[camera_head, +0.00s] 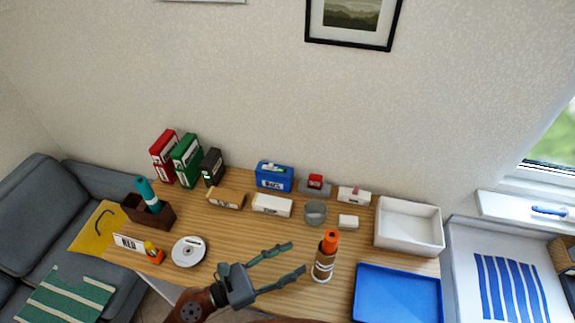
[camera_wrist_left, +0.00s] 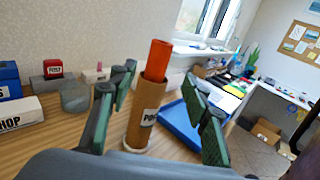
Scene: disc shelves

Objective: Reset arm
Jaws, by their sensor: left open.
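My left gripper (camera_head: 290,266) is open above the front middle of the wooden table. Its two green-grey fingers point right in the head view, toward a brown cardboard tube (camera_head: 322,265) with an orange roll (camera_head: 330,240) standing up out of it. In the left wrist view, the tube (camera_wrist_left: 143,118) and the orange roll (camera_wrist_left: 158,60) show between the open fingers (camera_wrist_left: 158,105). I cannot tell whether a finger touches the tube. My right gripper is not in view.
A blue tray (camera_head: 398,294) lies right of the tube, with a white bin (camera_head: 408,226) behind it. A white disc (camera_head: 188,251) lies at the left. Binders (camera_head: 186,160), a blue box (camera_head: 274,177) and small boxes line the back. A sofa (camera_head: 40,215) stands left.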

